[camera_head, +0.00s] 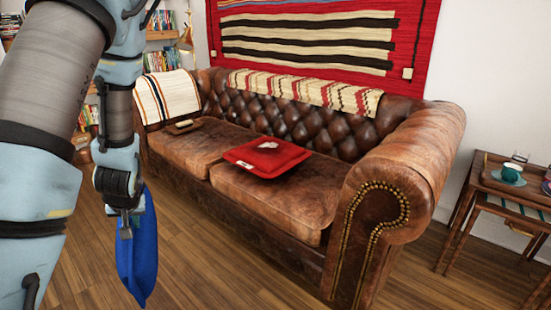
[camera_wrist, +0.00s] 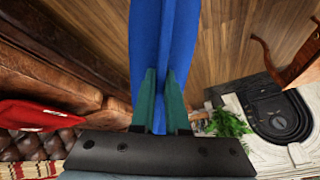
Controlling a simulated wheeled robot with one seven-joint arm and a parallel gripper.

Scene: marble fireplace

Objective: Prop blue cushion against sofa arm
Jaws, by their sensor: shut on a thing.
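The blue cushion (camera_head: 138,255) hangs from my gripper (camera_head: 127,226) in the head view, in front of the sofa's left part and above the wood floor. In the wrist view the cushion (camera_wrist: 163,45) is pinched between the two green fingers of my gripper (camera_wrist: 160,88). The brown leather sofa (camera_head: 275,195) has a near right arm (camera_head: 400,165) with brass studs, clear of the cushion. Its far left arm is draped with a striped blanket (camera_head: 167,95). My arm hides part of the scene at the left.
A red cushion (camera_head: 267,155) lies flat mid-seat with a small white item on it. A small brown object (camera_head: 184,126) lies on the left seat. A side table (camera_head: 500,185) with a cup stands right of the sofa.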

